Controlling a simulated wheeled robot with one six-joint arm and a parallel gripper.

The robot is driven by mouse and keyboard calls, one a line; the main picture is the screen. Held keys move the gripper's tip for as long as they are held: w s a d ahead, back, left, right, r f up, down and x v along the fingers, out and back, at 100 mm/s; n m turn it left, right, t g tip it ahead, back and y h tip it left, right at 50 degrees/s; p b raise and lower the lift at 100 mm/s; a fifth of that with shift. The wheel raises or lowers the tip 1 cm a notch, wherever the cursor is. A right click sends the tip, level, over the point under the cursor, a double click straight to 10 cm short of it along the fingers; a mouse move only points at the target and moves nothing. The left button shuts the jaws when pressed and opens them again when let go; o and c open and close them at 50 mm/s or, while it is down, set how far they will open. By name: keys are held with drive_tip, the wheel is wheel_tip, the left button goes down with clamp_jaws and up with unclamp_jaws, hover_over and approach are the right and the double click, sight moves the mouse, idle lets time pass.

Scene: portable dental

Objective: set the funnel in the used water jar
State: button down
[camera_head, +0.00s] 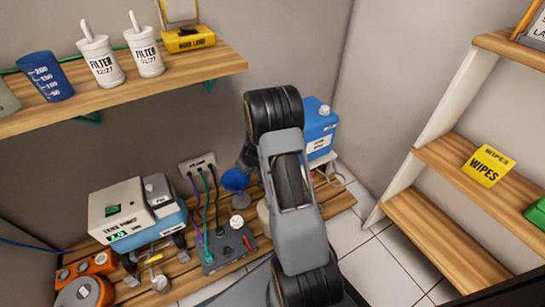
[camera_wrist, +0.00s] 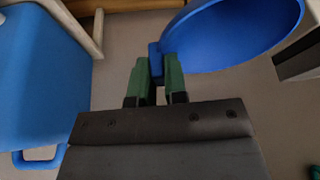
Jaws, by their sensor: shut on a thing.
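The blue funnel (camera_head: 236,180) shows left of my arm in the head view, above the low slatted platform. In the wrist view the funnel's wide bowl (camera_wrist: 240,35) is at the upper right. My gripper (camera_wrist: 156,70) has its green fingers shut on the small blue tab at the funnel's rim. In the head view the gripper is mostly hidden by my arm. A pale rounded vessel (camera_head: 263,212) shows partly beside my arm below the funnel. It may be the used water jar, but its label and mouth are hidden.
A blue container (camera_head: 318,128) with a white cap stands behind my arm. The tank unit (camera_head: 135,210) and a grey control box (camera_head: 228,248) with cables are left on the platform. A wall shelf (camera_head: 130,92) overhangs at upper left. Wooden shelves (camera_head: 440,220) stand right.

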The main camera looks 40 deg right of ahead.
drive_tip(key=s+d+r+n+g+y, duration=0.35)
drive_tip(key=d+n, duration=0.35)
drive_tip(key=n, duration=0.9)
wheel_tip(320, 180, down, 7)
drive_tip(key=b, duration=0.2)
drive_tip(key=shift+g+y, duration=0.35)
drive_tip(key=shift+s+d+r, duration=0.1)
drive_tip(key=shift+d+b, duration=0.1)
drive_tip(key=shift+b, duration=0.65)
idle(0.6)
